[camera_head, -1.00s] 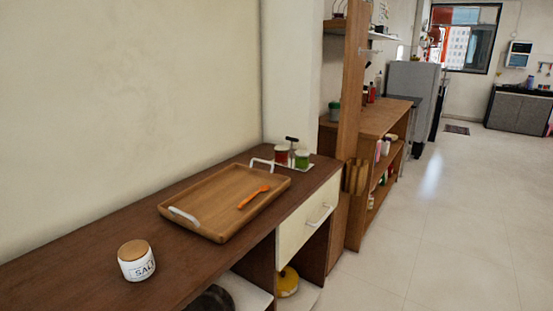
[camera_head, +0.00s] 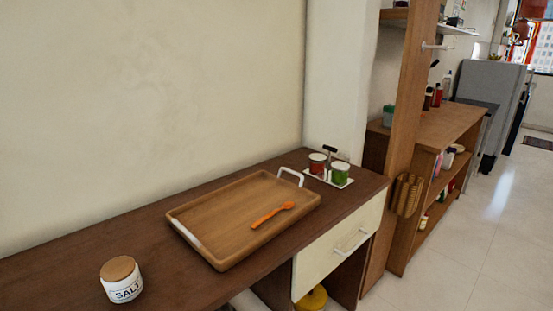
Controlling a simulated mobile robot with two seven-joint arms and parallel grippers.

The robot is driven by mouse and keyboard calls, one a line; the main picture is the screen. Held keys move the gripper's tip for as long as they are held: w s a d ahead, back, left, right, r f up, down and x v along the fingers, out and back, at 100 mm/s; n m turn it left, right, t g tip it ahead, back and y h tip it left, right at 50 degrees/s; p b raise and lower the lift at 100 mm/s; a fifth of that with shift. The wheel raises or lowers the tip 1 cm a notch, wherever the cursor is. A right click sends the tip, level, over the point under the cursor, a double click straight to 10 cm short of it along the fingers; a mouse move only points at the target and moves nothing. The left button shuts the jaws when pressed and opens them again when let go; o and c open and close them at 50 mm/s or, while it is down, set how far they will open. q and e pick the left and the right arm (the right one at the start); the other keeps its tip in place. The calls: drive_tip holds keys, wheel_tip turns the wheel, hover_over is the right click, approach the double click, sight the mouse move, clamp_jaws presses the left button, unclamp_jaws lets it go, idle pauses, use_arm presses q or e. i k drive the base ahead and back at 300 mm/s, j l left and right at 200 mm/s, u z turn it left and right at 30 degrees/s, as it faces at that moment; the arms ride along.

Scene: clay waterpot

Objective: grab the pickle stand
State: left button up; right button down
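The pickle stand (camera_head: 329,179) sits at the far right end of the brown counter, near the wall corner. It is a small white tray with a dark upright handle. It holds a red jar (camera_head: 317,164) and a green jar (camera_head: 340,174), both with pale lids. The stand is just behind and right of the wooden tray. Neither of my grippers shows in the head view.
A wooden tray (camera_head: 215,212) with white handles and an orange spoon (camera_head: 272,214) lies on the counter (camera_head: 70,262). A salt jar (camera_head: 121,281) stands at the front left. A wooden post (camera_head: 408,100) and shelf unit (camera_head: 440,125) stand right of the counter.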

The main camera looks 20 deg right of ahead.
sight(338, 177)
drive_tip(key=i+l+u, duration=0.2)
drive_tip(key=l+u, duration=0.2)
drive_tip(key=l, duration=0.65)
drive_tip(key=l+u, duration=0.4)
drive_tip(key=l, duration=0.6)
